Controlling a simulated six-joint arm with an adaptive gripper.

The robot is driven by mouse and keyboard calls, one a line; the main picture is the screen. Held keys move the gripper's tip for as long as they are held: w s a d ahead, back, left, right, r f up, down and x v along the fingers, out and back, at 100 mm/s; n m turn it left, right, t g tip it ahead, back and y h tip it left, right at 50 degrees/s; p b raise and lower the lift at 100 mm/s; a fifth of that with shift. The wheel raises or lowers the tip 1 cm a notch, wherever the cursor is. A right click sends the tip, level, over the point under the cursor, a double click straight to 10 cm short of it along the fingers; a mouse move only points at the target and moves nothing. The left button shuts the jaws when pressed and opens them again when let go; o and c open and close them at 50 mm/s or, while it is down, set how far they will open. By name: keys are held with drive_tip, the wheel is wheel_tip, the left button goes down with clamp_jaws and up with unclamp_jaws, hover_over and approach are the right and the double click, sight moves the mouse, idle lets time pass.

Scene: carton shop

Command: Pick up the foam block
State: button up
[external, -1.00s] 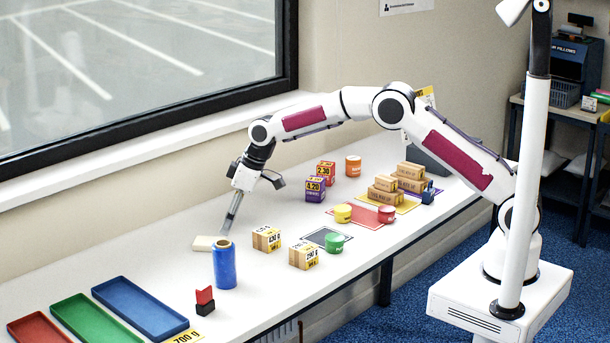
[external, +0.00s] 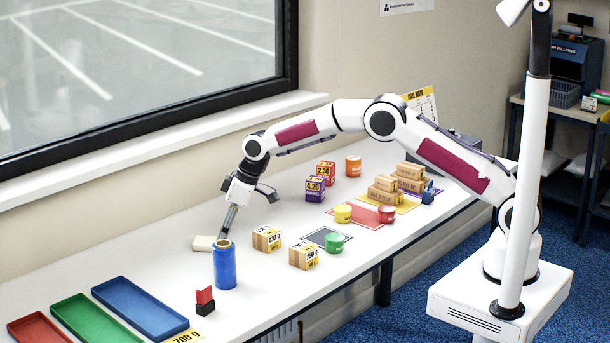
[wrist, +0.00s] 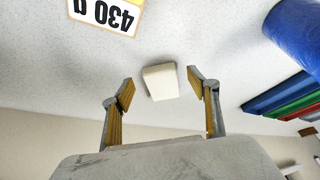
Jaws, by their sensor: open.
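The foam block (external: 203,243) is a small cream-white block lying flat on the white table, behind the blue cylinder. In the wrist view the foam block (wrist: 160,82) lies ahead of my fingers, between their lines. My gripper (external: 224,236) points down close to the block's right side in the external view. In the wrist view my gripper (wrist: 160,88) has its two fingers spread wide, with nothing between them touching. The exact gap in height between fingertips and block cannot be told.
A blue cylinder (external: 225,266) stands close in front of the block. A carton (external: 267,239) marked 430 g stands to the right. Blue, green and red trays (external: 140,308) lie at the left. The window wall runs behind the table; bare table lies left of the block.

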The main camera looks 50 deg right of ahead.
drive_tip(key=shift+x, duration=1.05)
drive_tip(key=shift+c, duration=0.4)
drive_tip(key=c, duration=0.7)
